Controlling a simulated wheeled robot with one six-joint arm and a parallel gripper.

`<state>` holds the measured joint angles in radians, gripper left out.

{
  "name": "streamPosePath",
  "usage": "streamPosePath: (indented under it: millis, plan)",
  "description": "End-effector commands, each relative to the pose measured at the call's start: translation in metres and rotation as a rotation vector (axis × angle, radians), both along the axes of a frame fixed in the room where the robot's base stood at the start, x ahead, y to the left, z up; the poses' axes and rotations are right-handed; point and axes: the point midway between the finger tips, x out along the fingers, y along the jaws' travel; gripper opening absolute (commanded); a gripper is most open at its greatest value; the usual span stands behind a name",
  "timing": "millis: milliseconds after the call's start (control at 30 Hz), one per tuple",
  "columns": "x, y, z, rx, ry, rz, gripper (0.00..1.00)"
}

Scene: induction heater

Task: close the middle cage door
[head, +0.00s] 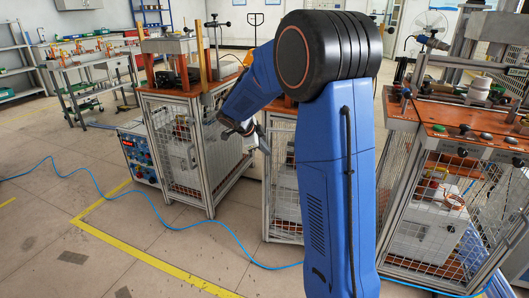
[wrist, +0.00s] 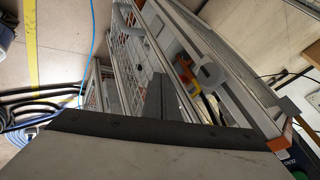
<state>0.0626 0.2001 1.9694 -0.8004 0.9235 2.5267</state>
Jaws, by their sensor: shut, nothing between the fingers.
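The middle cage (head: 283,190) stands behind my blue arm in the head view, so only a strip of its mesh and metal frame shows. I cannot tell there how far its door stands open. My gripper (head: 262,138) is at the gap between the left and middle cages. In the wrist view, a mesh panel with a metal frame (wrist: 138,58) lies close beyond my gripper (wrist: 153,98), whose grey fingers are together and empty. I cannot tell whether they touch the panel. A pale curved handle (wrist: 122,16) shows near the panel's far end.
The left cage (head: 180,145) stands close to my gripper, with a blue control box (head: 139,155) beside it. The right cage (head: 430,210) is right of my arm. A blue hose (head: 165,222) crosses the floor.

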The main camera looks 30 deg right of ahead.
Motion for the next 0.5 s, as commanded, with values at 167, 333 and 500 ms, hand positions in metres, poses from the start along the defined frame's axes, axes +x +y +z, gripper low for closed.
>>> streamPosePath:
  millis: [167,333,500]
  plan:
    - [0.000,0.000,0.000,0.000,0.000,0.000,0.00]
    - [0.003,-0.002,0.000,0.000,0.000,0.000,0.00]
    - [0.019,-0.013,0.000,0.000,0.000,0.000,0.00]
